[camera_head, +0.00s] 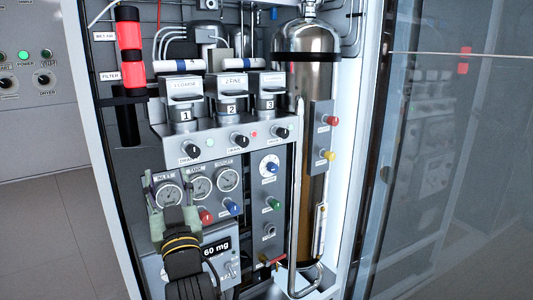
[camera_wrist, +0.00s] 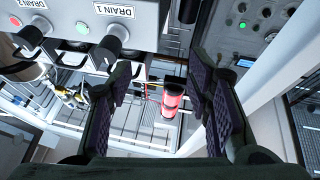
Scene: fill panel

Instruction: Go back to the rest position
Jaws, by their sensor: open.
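My gripper (camera_head: 168,183) is low on the left of the panel in the head view, in front of the inlet gauge (camera_head: 168,195). In the wrist view its two dark padded fingers (camera_wrist: 160,80) stand wide apart with nothing held between them. The Drain 1 knob (camera_wrist: 104,48) is just beyond the left fingertip in the wrist view; I cannot tell whether they touch. In the head view the Drain 1 knob (camera_head: 190,150) is above my gripper. My gripper and wrist hide part of the panel below the gauges.
Filter housings 1 (camera_head: 184,115), 2 and 3 stand above the drain knobs. A steel cylinder (camera_head: 305,160) is to the right. A red-lit tube (camera_head: 131,50) is at upper left. A glass door (camera_head: 440,180) stands at right.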

